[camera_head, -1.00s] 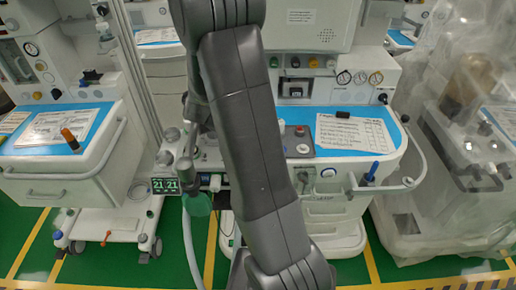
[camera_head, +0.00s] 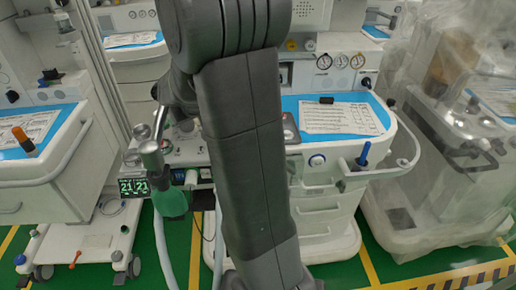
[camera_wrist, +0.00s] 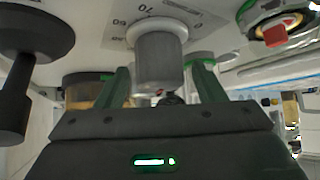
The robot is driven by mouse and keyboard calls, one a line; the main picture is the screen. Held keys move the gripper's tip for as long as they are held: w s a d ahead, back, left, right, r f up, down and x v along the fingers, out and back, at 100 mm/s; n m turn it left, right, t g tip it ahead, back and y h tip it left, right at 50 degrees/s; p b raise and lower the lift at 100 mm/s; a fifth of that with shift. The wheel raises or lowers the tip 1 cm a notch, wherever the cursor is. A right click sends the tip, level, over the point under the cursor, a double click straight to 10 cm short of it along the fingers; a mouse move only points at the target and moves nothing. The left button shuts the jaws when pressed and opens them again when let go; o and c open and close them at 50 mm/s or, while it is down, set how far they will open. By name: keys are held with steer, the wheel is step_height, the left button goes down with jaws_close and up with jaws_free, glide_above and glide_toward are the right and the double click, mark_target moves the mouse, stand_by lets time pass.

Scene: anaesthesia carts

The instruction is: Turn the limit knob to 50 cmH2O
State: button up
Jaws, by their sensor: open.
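The limit knob (camera_wrist: 160,62) is a grey ribbed cylinder on a pale collar in the wrist view. A printed scale (camera_wrist: 125,25) with 60 and 70 lies beside its base; the knob's pointer is not clear. My gripper (camera_wrist: 162,80) is open, with one dark green finger to each side of the knob. The knob appears in the gap between the fingers, and I cannot see contact. In the head view my arm hides the gripper, and I cannot make out the limit knob there.
A black knob-like part (camera_wrist: 30,45) is close on the left in the wrist view, and a red-centred fitting (camera_wrist: 278,30) is at upper right. In the head view, a green bag (camera_head: 170,202) hangs beside a 21/21 display (camera_head: 133,187). A plastic-covered cart (camera_head: 450,150) stands right.

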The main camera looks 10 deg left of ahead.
steer(key=shift+d+f+n+b, duration=0.1)
steer(key=shift+f+n+b, duration=0.2)
steer(key=shift+b, duration=0.65)
